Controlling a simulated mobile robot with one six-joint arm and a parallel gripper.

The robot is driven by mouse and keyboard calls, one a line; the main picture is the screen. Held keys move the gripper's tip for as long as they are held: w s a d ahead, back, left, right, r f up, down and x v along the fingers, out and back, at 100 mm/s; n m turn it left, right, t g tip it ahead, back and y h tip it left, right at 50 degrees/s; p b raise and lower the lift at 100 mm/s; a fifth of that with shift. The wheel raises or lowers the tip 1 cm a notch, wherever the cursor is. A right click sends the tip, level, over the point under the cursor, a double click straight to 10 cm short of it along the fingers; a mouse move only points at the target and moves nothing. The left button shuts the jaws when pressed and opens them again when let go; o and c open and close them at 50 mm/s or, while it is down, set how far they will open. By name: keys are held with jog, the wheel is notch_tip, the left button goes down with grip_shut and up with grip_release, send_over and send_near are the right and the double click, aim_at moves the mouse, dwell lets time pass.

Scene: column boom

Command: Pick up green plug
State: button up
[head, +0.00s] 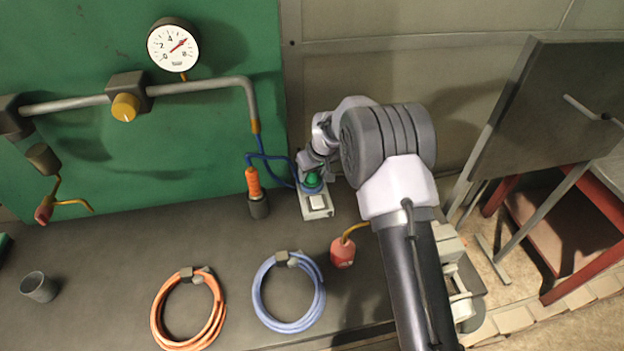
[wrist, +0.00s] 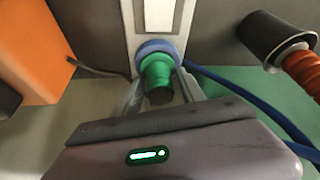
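The green plug (wrist: 157,72) stands in a blue ring-shaped collar (wrist: 158,47) on a pale socket plate, seen in the wrist view. In the head view the green plug (head: 313,181) shows at the bench's back edge, partly covered by my gripper. My gripper (wrist: 159,82) has one finger on each side of the plug. The fingertips are very close to its sides. I cannot tell whether they touch it or a small gap is left.
The pale socket box (head: 318,206) is beside an orange plug in a dark holder (head: 258,207). Blue cables run close to the green plug. A red bottle-like item (head: 343,253), a blue coil (head: 267,315) and an orange coil (head: 157,318) lie nearer on the bench.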

jog(key=c, duration=0.6)
jog(key=shift+r, duration=0.1)
grip_shut()
jog(key=shift+r, duration=0.3)
jog(key=v, duration=0.1)
jog(key=p+v, duration=0.1)
jog(key=v, duration=0.1)
jog(key=shift+w+a, duration=0.2)
jog(key=shift+w, duration=0.05)
jog(key=s+d+r+b, duration=0.1)
jog(key=s+d+b, duration=0.15)
jog(key=s, duration=1.25)
jog(key=shift+d+r+p, duration=0.1)
jog(key=shift+r+p, duration=1.1)
jog(key=shift+r, duration=0.15)
jog(key=shift+d+r+p, duration=0.15)
jog(key=shift+r+p, duration=1)
jog(key=shift+r, duration=0.2)
